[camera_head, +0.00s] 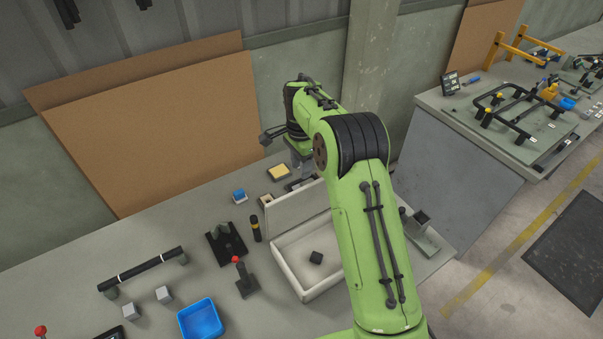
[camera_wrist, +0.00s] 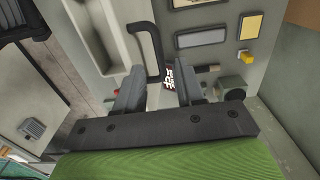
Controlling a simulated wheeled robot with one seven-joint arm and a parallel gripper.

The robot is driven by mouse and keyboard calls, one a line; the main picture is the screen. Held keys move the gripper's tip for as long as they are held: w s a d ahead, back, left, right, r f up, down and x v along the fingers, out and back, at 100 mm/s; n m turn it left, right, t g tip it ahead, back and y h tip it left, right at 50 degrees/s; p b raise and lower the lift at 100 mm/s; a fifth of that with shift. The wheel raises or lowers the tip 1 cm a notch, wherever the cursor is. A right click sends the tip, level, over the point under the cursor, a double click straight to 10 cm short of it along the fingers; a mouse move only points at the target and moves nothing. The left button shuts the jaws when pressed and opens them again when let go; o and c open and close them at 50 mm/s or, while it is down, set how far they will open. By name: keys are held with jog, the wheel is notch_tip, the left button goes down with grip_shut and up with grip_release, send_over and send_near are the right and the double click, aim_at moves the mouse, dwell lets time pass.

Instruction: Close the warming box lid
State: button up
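The warming box (camera_head: 281,268) is a pale open-topped box on the bench, partly covered by my green arm in the head view. Its lid (camera_head: 296,208) stands raised along the far edge, so the box is open. A small dark block (camera_head: 316,257) lies inside. I cannot tell for certain which pale surface there belongs to the box.
Near the box are a black-and-yellow cylinder (camera_head: 255,229), a red-knobbed lever (camera_head: 242,278), a blue tray (camera_head: 200,320) and a blue-topped block (camera_head: 239,196). A yellow pad (camera_head: 278,172) lies behind the lid. Brown boards (camera_head: 150,120) lean on the wall.

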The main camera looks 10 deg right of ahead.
aim_at(302, 199)
notch_tip(302, 199, down, 3)
jog(key=shift+s+a+r, duration=0.15)
jog(key=shift+f, duration=0.5)
grip_shut()
